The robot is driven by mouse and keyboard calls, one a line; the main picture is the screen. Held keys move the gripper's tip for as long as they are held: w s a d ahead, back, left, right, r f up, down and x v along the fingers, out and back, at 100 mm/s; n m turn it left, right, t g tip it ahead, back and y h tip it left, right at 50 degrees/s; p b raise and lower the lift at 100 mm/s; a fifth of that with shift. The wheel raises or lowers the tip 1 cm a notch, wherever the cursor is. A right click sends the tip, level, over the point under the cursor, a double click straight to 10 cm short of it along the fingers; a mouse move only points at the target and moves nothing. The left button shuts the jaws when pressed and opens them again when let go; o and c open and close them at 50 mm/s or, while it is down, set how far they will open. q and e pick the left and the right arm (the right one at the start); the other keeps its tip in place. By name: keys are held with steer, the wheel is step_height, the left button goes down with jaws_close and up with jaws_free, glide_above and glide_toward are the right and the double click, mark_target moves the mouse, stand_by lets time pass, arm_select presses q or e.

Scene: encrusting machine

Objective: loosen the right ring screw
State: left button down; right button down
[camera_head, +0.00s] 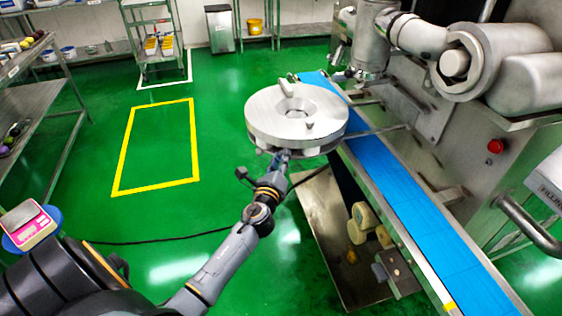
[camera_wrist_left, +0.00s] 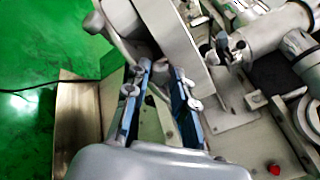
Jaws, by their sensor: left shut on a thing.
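The round metal ring (camera_head: 266,116) with a hole in its middle sits beside the far part of the blue conveyor in the head view. Small knobs stand on its top. My left gripper (camera_head: 283,158) reaches up to the ring's near lower edge, where the ring partly hides its fingertips. In the left wrist view its two fingers (camera_wrist_left: 160,80) stand on either side of a small grey part, which I take to be the ring screw (camera_wrist_left: 158,88). The gripper is shut on it. The screw itself is hidden in the head view. My right gripper is not in view.
A blue conveyor belt (camera_head: 425,222) runs along the machine to the right of the ring. The steel machine (camera_head: 470,150) with a red button (camera_head: 495,146) fills the right side. The green floor to the left is open.

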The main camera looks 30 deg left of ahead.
arm_select(q)
steer(key=shift+d+f+n+p, duration=0.15)
steer(key=shift+n+p, duration=0.45)
steer(key=shift+n, duration=7.3)
steer(key=shift+f+n+p, duration=0.15)
steer(key=shift+n+p, duration=0.45)
steer(key=shift+n, duration=7.3)
steer(key=c, duration=1.1)
jaws_free()
